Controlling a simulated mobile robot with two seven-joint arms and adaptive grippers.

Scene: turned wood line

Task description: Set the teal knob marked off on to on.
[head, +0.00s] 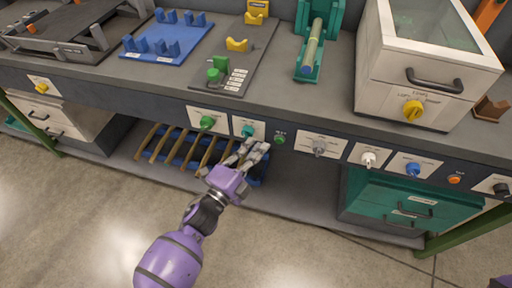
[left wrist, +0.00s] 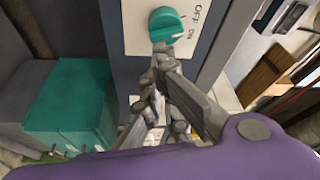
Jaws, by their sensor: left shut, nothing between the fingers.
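The teal knob (head: 248,131) sits on a white plate on the dark front panel under the bench edge. In the left wrist view the teal knob (left wrist: 168,25) is near the top, with small dark off and on lettering beside it on the white plate (left wrist: 140,28). Which mark it points to is hard to tell. My left gripper (head: 256,148) is shut and empty, its fingertips just below the knob. In the left wrist view the closed fingertips (left wrist: 165,52) lie close to the knob's edge; I cannot tell whether they touch it. My right gripper is out of view.
A green knob (head: 207,122) is on the left along the panel, and a small green button (head: 280,139) and a grey knob (head: 319,147) are on the right. A slatted wooden rack (head: 180,148) lies below. Teal drawers (head: 385,200) stand at the lower right.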

